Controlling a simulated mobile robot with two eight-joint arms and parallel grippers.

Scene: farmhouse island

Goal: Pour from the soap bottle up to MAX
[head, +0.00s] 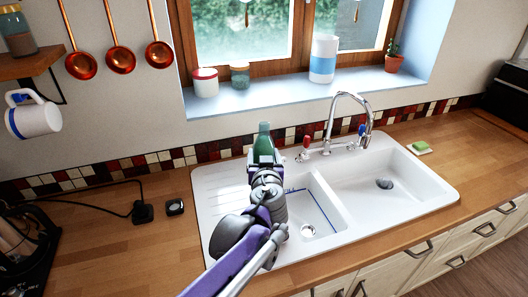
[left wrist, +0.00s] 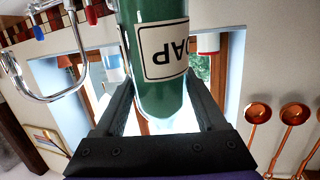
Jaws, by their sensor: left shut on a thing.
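The green soap bottle (head: 264,143) is held above the back of the sink's left basin side, in front of the wall tiles. In the left wrist view the bottle (left wrist: 160,98) shows a white label ending in "AP". My left gripper (head: 264,160) is shut on it, with a black finger on each side. The left basin (head: 322,222) has a blue line along its inner wall, with small blurred lettering by it. My left arm hides part of this basin. My right gripper is not in view.
The chrome tap (head: 350,98) and its red-topped handle (head: 307,142) stand close to the right of the bottle. The right basin (head: 385,170) is empty. A green sponge (head: 421,146) lies at the right. Copper ladles (head: 119,60) hang at the upper left.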

